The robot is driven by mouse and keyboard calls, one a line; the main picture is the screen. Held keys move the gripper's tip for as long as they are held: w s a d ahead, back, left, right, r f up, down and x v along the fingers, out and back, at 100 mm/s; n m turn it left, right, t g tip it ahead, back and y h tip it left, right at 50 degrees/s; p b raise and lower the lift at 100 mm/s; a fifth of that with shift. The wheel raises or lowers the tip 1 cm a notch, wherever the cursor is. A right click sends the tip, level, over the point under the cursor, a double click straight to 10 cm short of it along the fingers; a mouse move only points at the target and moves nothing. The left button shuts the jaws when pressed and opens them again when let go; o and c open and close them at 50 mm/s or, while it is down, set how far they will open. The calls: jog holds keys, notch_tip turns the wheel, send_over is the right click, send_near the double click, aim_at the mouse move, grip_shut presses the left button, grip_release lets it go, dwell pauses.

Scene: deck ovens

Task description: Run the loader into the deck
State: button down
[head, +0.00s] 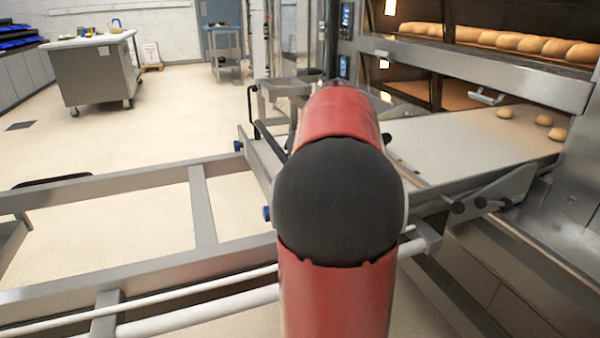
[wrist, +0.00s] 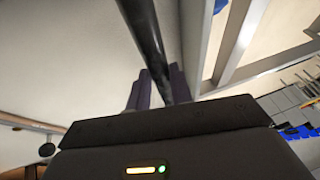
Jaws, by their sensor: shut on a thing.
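The loader's pale belt (head: 455,145) reaches from behind my arm to the oven at right. A few dough pieces (head: 507,113) show on its oven-side part. The far end of the belt is partly hidden by the oven front, so I cannot tell how deep it sits. The deck (head: 430,95) behind the belt is lit. A black handle bar (head: 258,125) stands on the loader's left end. In the wrist view my gripper (wrist: 160,92) is shut around a black bar (wrist: 146,35), with pale belt beside it. In the head view my arm hides the gripper.
Long metal rails (head: 110,260) run left from the loader. Baked loaves (head: 500,40) fill the upper deck. A steel worktable (head: 95,70) and a small blue-topped cart (head: 225,62) stand at the back. The floor (head: 140,140) between is clear.

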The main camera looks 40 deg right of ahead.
jog(key=shift+s+d, duration=0.1)
jog(key=shift+d, duration=0.15)
jog(key=c, duration=1.3)
grip_release()
jog(key=shift+d, duration=0.15)
jog(key=shift+o, duration=0.2)
jog(key=shift+r, duration=0.1)
jog(key=v, duration=0.7)
jog(key=shift+s+r+p, duration=0.15)
jog(key=shift+r+p, duration=0.15)
